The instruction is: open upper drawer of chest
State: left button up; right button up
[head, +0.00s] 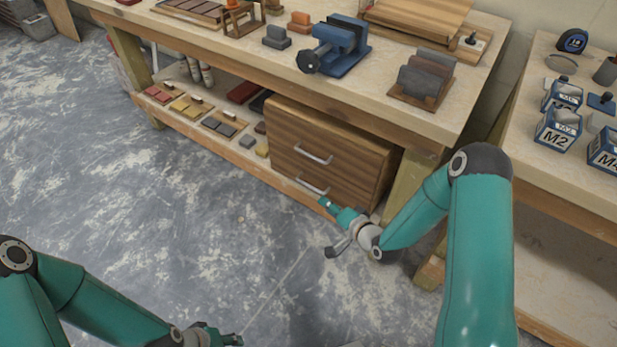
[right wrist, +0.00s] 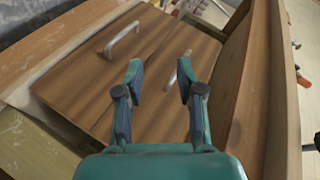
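The wooden chest (head: 350,160) sits on the workbench's lower shelf with its drawer front facing the open floor. In the head view its upper drawer has a metal bar handle (head: 314,155), and the lower drawer has a similar handle (head: 312,187). Both drawers look shut. My right gripper (head: 329,228) is open and empty in front of the chest, low near its right side.
The bench top (head: 395,118) overhangs the chest, with a blue vise (head: 340,48) on it. A bench leg (head: 412,180) stands right of the chest. Small blocks (head: 225,122) lie on the shelf to its left. The floor (head: 200,210) in front is clear.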

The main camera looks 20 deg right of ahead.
aim_at(310, 156)
jog(key=shift+w+d+m+t+y+b, duration=0.6)
jog(key=shift+w+d+m+t+b, duration=0.9)
jog(key=shift+w+d+t+b, duration=1.45)
pick_arm(q)
notch_tip(310, 156, down, 12)
jog(key=b, duration=0.3)
jog(key=shift+f+b, duration=0.2)
jog(key=shift+b, duration=0.2)
pick_arm(e)
jog(key=shift+g, duration=0.35)
jog(key=x, duration=0.5)
jog(key=a+x, duration=0.1)
jog(key=x, duration=0.9)
jog(key=shift+s+a+f, duration=0.15)
jog(key=shift+f, duration=0.2)
pick_arm(q)
jog(key=shift+s, duration=0.1)
pick_arm(e)
grip_shut()
